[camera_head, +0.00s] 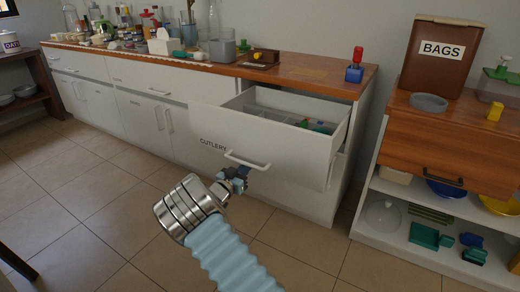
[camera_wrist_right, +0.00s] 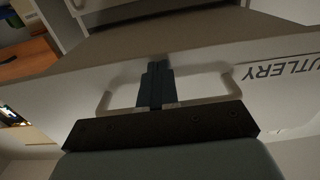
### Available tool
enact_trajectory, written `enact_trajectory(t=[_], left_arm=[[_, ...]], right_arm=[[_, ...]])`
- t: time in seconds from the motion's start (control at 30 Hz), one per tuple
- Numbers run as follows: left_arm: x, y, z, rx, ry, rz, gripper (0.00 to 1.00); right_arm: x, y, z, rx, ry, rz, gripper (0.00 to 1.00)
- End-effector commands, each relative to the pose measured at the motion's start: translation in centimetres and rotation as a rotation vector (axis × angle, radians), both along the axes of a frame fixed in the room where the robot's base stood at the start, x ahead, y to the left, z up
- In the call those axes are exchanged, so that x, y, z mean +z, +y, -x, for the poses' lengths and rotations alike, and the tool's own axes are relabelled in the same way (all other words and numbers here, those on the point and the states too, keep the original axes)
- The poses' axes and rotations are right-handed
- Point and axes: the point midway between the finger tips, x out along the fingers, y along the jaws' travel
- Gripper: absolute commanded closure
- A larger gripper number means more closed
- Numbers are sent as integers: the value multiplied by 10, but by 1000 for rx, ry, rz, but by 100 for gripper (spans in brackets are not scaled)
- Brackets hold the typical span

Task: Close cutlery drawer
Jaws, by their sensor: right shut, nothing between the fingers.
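The cutlery drawer (camera_head: 262,152) is pulled out of the counter, with CUTLERY printed on its white front. Green, blue and other small items lie inside it. Its light bar handle (camera_head: 247,161) is on the front, and the handle also shows in the right wrist view (camera_wrist_right: 208,86). My right gripper (camera_head: 240,173) is at the drawer front by the handle, with its fingers shut and empty. In the right wrist view the fingers (camera_wrist_right: 155,85) lie across the middle of the handle; I cannot tell whether they touch it. My left gripper is not in view.
The wooden counter (camera_head: 310,72) holds many items at its left and a red and blue object (camera_head: 355,66) near its right end. A shelf unit with a BAGS bin (camera_head: 437,58) stands at the right. Tiled floor (camera_head: 95,215) is open in front.

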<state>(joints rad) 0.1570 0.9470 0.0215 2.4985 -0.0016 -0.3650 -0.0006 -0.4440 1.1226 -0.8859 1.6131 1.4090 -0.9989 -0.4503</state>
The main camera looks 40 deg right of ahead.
Motion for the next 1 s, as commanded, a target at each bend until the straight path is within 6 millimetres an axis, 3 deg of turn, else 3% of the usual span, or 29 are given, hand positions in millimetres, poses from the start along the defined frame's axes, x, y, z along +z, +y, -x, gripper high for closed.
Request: enact_trajectory(t=[1.0], left_arm=[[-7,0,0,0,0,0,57]], right_arm=[[0,-24,-5,1,-1,2,100]])
